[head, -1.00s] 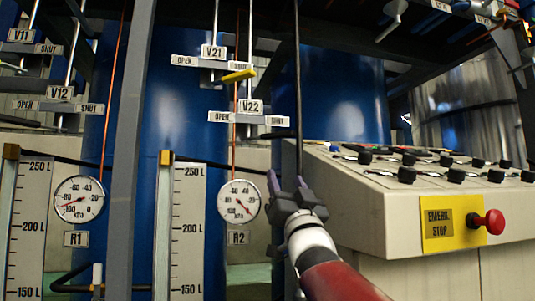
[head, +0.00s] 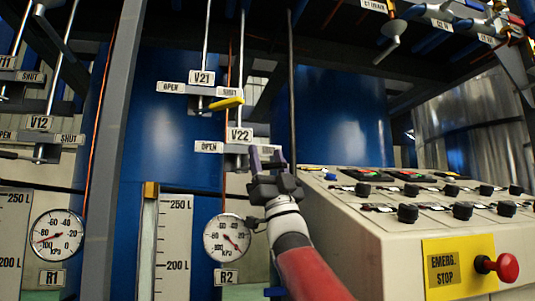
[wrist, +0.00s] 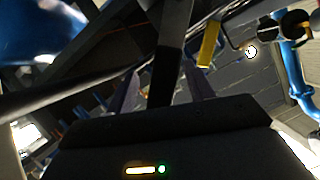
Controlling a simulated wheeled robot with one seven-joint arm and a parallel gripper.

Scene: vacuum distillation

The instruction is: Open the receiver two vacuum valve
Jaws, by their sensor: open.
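Two valve plates belong to receiver two's column. The V21 plate (head: 202,77) has a yellow lever (head: 227,103) lying toward its SHUT side; a yellow bar, likely this lever, shows in the wrist view (wrist: 208,43). The V22 plate (head: 240,134) is below it; its OPEN label shows, while its SHUT label and lever are hidden by my gripper. Neither plate names vacuum. My gripper (head: 267,158) is open, with purple fingertips, just right of and below V22. In the wrist view a dark bar crosses between the fingers (wrist: 160,82); I cannot tell what it is or whether they touch it.
The R2 gauge (head: 227,238) is just below left of my gripper. A thin dark upright rod (head: 291,90) stands close above it. The control console (head: 390,235) with its red emergency stop (head: 497,267) is close on the right. A grey post (head: 112,150) stands left.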

